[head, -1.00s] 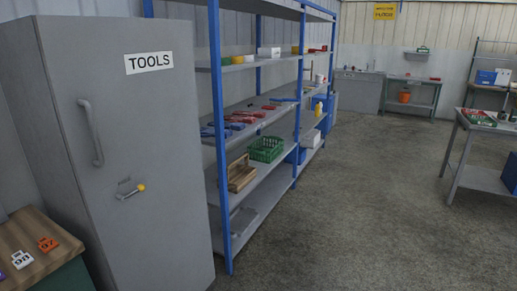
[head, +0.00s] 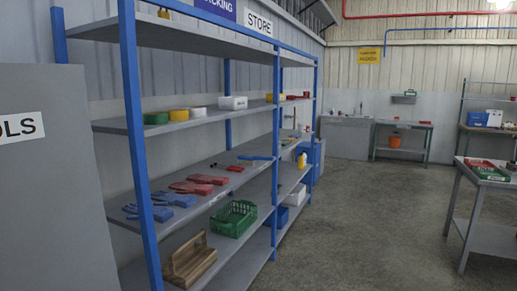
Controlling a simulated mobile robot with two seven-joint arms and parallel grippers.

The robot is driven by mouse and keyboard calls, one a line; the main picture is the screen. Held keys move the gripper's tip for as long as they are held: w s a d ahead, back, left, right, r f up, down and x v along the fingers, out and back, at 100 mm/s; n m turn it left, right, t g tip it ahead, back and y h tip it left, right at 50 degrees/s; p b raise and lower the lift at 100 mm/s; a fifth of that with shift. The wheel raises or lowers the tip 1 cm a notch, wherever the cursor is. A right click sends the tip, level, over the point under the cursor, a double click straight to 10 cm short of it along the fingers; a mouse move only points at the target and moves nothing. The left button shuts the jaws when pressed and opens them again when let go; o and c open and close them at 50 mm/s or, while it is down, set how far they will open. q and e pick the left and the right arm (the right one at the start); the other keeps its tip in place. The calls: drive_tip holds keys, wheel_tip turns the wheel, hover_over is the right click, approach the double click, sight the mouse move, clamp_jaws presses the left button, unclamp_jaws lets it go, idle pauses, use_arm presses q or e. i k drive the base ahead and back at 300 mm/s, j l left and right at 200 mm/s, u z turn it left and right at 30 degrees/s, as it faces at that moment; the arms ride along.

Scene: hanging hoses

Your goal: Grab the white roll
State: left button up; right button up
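A small white roll (head: 198,112) lies on the second shelf from the top of the blue and grey rack in the head view. A yellow roll (head: 179,115) stands just left of it and a green roll (head: 156,118) further left. A white box (head: 233,103) stands to its right on the same shelf. Neither of my grippers shows in the head view.
The rack (head: 110,127) has blue posts, one in front of its left end. A grey cabinet (head: 50,190) stands at left. The floor (head: 370,220) right of the rack is clear.

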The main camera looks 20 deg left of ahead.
sight(193, 111)
drive_tip(key=i+u, duration=0.35)
drive_tip(key=i+l+u, duration=0.55)
drive_tip(key=i+u, duration=0.15)
drive_tip(key=i+l+u, duration=0.2)
drive_tip(key=u, duration=0.2)
drive_tip(key=i+l+u, duration=0.2)
drive_tip(key=u, duration=0.2)
drive_tip(key=i+l+u, duration=0.15)
drive_tip(key=l+u, duration=0.25)
